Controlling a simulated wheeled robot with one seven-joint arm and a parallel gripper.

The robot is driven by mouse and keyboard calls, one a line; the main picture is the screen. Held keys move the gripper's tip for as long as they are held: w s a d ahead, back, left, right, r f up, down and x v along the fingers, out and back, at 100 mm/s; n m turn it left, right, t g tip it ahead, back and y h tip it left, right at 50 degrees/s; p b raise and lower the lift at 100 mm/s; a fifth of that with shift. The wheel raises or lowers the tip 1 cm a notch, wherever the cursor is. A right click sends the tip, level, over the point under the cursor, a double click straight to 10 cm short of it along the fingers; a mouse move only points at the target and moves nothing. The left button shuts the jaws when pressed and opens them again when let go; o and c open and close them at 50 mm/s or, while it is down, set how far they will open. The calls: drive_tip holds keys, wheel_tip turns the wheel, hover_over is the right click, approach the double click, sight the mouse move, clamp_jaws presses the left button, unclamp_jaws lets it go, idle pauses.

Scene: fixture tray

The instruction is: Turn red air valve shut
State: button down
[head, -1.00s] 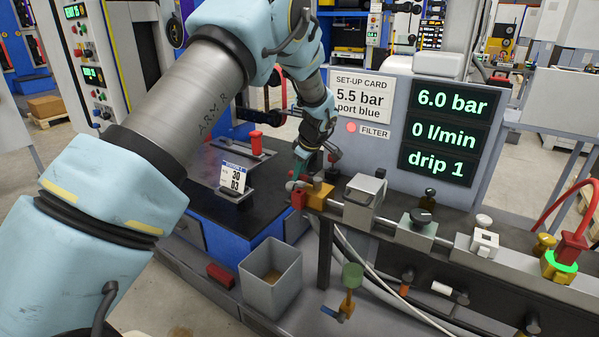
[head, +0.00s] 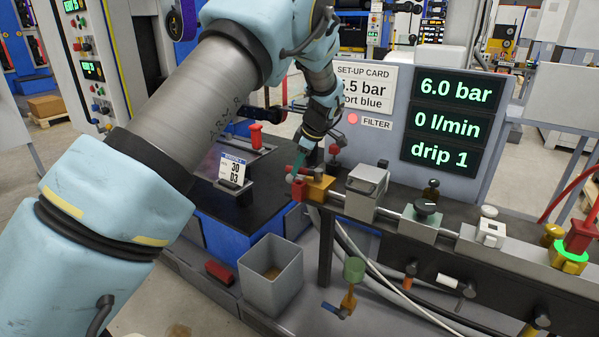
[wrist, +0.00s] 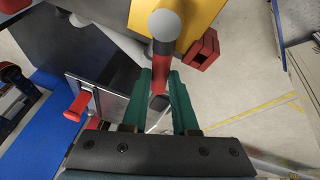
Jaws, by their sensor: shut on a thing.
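The red air valve has a yellow body (head: 319,188), at the left end of the row of fittings in the head view. In the wrist view its yellow body (wrist: 198,18) is at the top, with a red fitting (wrist: 202,50) at its side. A red lever (wrist: 161,68) with a rounded grey end points down from it. My gripper (wrist: 162,80) has green fingers shut on this lever, one on each side. In the head view my gripper (head: 299,160) is at the valve's left end. The lever is not clear there.
The display panel (head: 446,120) reads 6.0 bar, 0 l/min, drip 1. My arm partly covers the set-up card (head: 364,92). Further fittings (head: 425,217) run right along the rail. A grey bin (head: 270,285) stands below. A number card (head: 232,172) stands left of my gripper.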

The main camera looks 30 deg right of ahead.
drive_tip(key=shift+s+a+n+y, duration=0.3)
drive_tip(key=shift+n, duration=0.5)
drive_tip(key=c, duration=0.7)
unclamp_jaws()
drive_tip(key=b+v, duration=0.2)
drive_tip(key=v, duration=0.8)
drive_tip(key=shift+d+r, duration=0.1)
drive_tip(key=shift+r, duration=0.3)
drive_tip(key=shift+c, duration=0.2)
